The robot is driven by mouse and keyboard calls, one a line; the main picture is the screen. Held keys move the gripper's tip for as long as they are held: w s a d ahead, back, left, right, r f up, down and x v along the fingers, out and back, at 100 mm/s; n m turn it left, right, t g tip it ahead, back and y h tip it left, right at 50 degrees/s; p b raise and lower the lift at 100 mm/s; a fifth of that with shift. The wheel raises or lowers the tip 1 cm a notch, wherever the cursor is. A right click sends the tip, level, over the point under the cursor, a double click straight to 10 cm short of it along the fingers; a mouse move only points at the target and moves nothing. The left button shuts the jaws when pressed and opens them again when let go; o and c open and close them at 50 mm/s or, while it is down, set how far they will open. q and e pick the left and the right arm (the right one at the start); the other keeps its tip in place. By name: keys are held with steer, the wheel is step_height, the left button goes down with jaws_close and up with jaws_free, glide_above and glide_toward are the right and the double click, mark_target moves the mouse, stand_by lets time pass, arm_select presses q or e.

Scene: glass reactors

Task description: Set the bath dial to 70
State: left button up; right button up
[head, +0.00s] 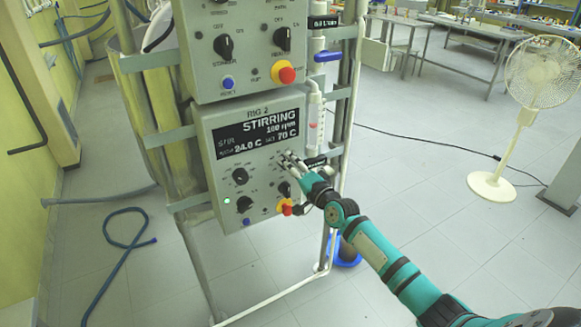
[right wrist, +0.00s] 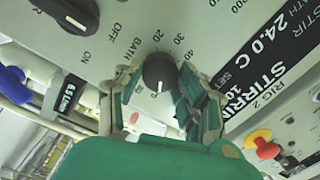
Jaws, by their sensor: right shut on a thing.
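The rig 2 control box (head: 222,172) hangs on the frame in the head view. Its display (head: 258,133) reads STIRRING, 100 rpm, 24.0 C and a set value of 70 C. My right gripper (head: 289,161) reaches the upper right of the panel, where its fingers hide the bath dial. In the right wrist view, the black bath dial (right wrist: 159,72) sits between the fingers of the right gripper (right wrist: 160,84), which are closed around it. Its white pointer line faces down in that picture, toward the palm. Printed numbers 20, 30 and 40 show beside it. My left gripper is out of view.
Another control box (head: 240,50) hangs above. A white fan (head: 535,85) stands right. A blue hose (head: 118,240) lies on the floor left.

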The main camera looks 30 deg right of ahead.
steer(key=shift+a+f, duration=0.1)
steer(key=shift+f, duration=0.1)
steer(key=o, duration=1.1)
steer(key=shift+r, duration=0.1)
steer(key=shift+o, duration=0.2)
steer(key=shift+s, duration=0.1)
steer(key=s+d, duration=0.1)
steer(key=s, duration=1)
steer(key=shift+s+d, duration=0.25)
steer(key=shift+s, duration=0.15)
